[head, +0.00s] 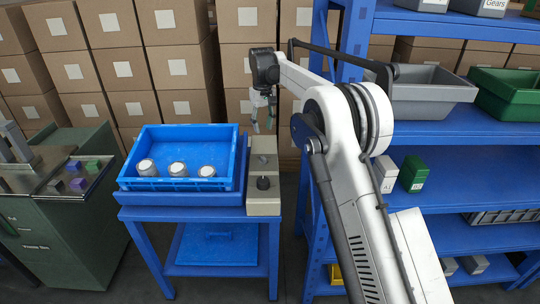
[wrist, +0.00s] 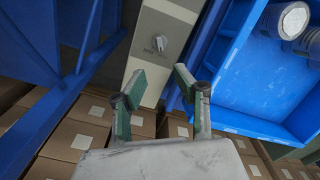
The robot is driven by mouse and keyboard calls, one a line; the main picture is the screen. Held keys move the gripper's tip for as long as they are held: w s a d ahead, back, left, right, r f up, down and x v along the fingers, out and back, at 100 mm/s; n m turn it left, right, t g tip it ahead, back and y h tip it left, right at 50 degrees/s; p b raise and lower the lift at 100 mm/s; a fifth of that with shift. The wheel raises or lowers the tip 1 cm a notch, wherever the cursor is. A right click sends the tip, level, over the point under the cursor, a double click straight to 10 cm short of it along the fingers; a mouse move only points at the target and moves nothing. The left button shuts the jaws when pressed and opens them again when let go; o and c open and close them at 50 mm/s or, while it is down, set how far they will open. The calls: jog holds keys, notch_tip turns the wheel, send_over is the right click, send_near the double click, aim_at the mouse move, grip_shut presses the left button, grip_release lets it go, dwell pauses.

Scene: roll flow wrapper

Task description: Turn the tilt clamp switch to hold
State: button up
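A narrow beige control box (head: 264,206) stands on the blue table beside the blue tray. A small grey rotary switch (wrist: 158,43) sits on its face in the wrist view, with tiny lettering beside it that I cannot read, so its setting is unclear. In the head view a grey switch (head: 263,159) is on the far part of the box and a black knob (head: 263,183) is nearer. My gripper (wrist: 159,78) is open and empty, its green-grey fingers spread with the switch ahead between their lines. In the head view my gripper (head: 263,118) hangs above the far end of the box, apart from it.
The blue tray (head: 180,184) left of the box holds three jars with pale lids. A blue shelf rack (head: 460,140) with grey and green bins stands at the right. Stacked cartons (head: 180,70) fill the back. A green cabinet (head: 70,215) stands at the left.

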aim_at(263, 157)
notch_tip(263, 157, down, 14)
jog(key=shift+f+b, duration=0.1)
jog(key=shift+b, duration=0.65)
jog(key=shift+c, duration=0.2)
grip_shut()
